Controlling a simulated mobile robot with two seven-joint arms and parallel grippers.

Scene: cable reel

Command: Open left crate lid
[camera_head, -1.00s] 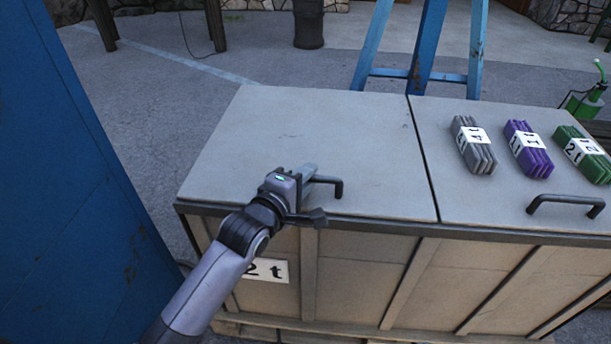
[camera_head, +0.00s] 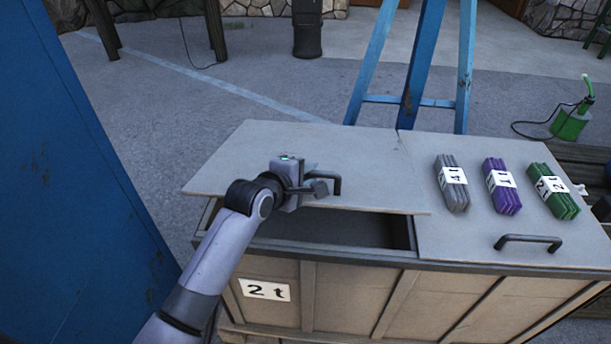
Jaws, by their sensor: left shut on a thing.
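The left crate lid (camera_head: 275,155) is a flat grey panel on the wooden crate (camera_head: 345,294). Its front edge is raised above the crate rim and a dark gap shows beneath it. My left gripper (camera_head: 316,188) is shut on the black lid handle (camera_head: 336,181) near the lid's front edge. The fingers partly hide the handle. The right crate lid (camera_head: 465,236) lies flat with its own black handle (camera_head: 528,240). My right gripper is not in view.
Grey, purple (camera_head: 502,187) and green bundles lie on the right lid. A blue ladder-like frame (camera_head: 412,85) stands behind the crate. A tall blue panel (camera_head: 75,200) rises on the left. A green can (camera_head: 570,122) is at the far right.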

